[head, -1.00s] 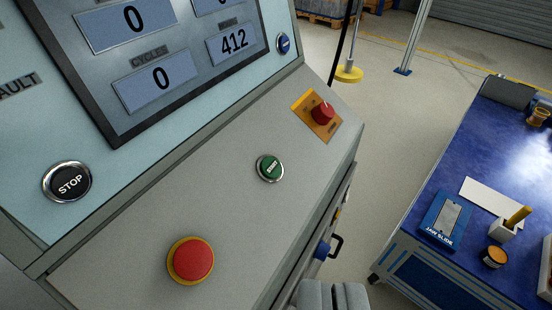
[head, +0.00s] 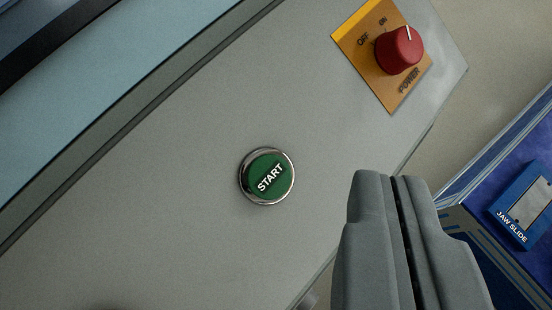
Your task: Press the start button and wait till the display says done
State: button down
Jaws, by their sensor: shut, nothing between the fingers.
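The green start button (head: 267,177), labelled START, sits in a chrome ring on the sloped grey panel (head: 190,150), near the middle of the head view. My gripper (head: 389,177) is shut and empty at the lower right, its fingertips to the right of the button and apart from it in the picture. How far the fingertips are from the panel I cannot tell. The display's readouts are out of view; only a dark edge of its frame (head: 60,45) shows at the top left.
A red power knob (head: 399,50) on a yellow-orange plate is at the upper right, its white mark toward ON. A blue bench (head: 475,190) with a box labelled JAW SLIDE (head: 524,205) lies beyond the panel's right edge. The panel around the start button is clear.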

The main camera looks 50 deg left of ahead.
aim_at(286, 162)
jog(key=shift+w+a+f, duration=0.1)
jog(key=shift+a+f, duration=0.7)
jog(key=shift+f, duration=0.45)
jog(key=shift+w+a+f, duration=0.1)
jog(key=shift+a+f, duration=0.65)
jog(key=shift+f, duration=0.45)
jog(key=shift+w+a+f, duration=0.1)
jog(key=shift+a+f, duration=0.7)
jog(key=shift+f, duration=0.45)
jog(key=shift+a+f, duration=0.1)
jog(key=shift+f, duration=0.05)
jog(key=shift+a+f, duration=0.15)
jog(key=shift+f, duration=0.05)
jog(key=shift+a+f, duration=0.2)
jog(key=shift+f, duration=0.1)
dwell(0.6)
jog(key=shift+d+r, duration=0.45)
jog(key=shift+r, duration=0.2)
jog(key=shift+s+d+r, duration=0.1)
jog(key=shift+d+r, duration=0.35)
jog(key=shift+r, duration=0.25)
jog(key=shift+s+d+r, duration=0.1)
jog(key=shift+d+r, duration=0.35)
jog(key=shift+r, duration=0.25)
jog(key=shift+d+r, duration=0.45)
jog(key=shift+r, duration=0.25)
